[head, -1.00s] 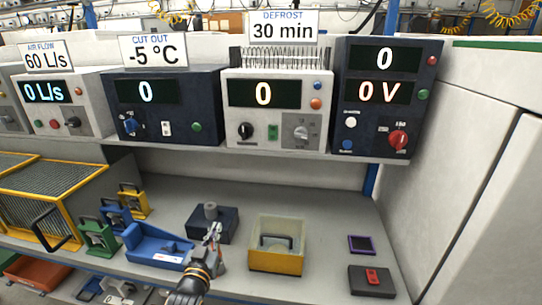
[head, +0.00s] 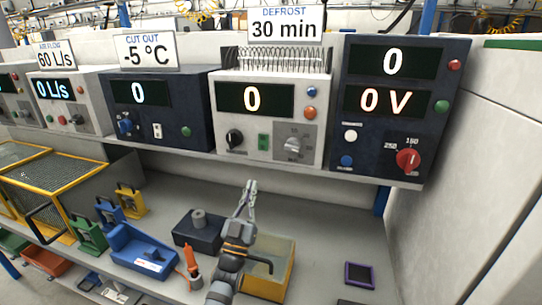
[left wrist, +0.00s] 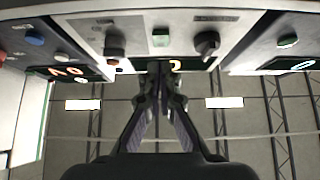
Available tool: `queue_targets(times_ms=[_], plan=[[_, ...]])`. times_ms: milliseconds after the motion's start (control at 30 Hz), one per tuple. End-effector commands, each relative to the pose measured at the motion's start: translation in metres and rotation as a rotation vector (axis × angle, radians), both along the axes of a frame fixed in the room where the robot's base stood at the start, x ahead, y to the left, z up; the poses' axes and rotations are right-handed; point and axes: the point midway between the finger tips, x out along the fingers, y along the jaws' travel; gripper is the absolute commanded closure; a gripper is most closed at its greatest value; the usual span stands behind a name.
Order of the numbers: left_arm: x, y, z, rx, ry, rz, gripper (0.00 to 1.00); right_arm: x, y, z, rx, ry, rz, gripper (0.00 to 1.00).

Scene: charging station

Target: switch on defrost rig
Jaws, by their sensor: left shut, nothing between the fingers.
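The defrost rig (head: 262,111) is the white unit with a metal coil on top, under the sign (head: 286,24) reading "DEFROST 30 min". Its display (head: 255,98) reads 0. Its front has a black knob (head: 234,138), a green switch (head: 263,142), a grey dial (head: 293,145) and blue and orange buttons at the right. My left gripper (head: 249,187) is shut and empty, pointing up below the rig's front, apart from it. My right gripper is out of view.
A dark voltage unit (head: 398,105) reading 0 V stands right of the rig; the dark cut-out unit (head: 158,108) stands left. Below are a yellow-framed tray (head: 266,287), a dark block (head: 196,238), a blue holder (head: 137,247) and an orange-tipped tool (head: 190,262). A pale wall borders the right.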

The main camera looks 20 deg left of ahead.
Motion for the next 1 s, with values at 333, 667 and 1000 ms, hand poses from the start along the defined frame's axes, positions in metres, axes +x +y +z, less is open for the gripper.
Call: queue_targets(times_ms=[333, 667, 1000], plan=[[0.012, 0.0, 0.012, 0.0, -0.001, 0.0, 1.0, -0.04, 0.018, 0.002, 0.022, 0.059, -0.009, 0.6], [0.06, -0.002, 0.051, 0.001, 0.0, 0.001, 1.0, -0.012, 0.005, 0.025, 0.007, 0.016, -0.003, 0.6], [0.079, -0.003, 0.062, 0.0, 0.001, 0.0, 1.0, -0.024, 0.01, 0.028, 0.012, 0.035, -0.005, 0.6]])
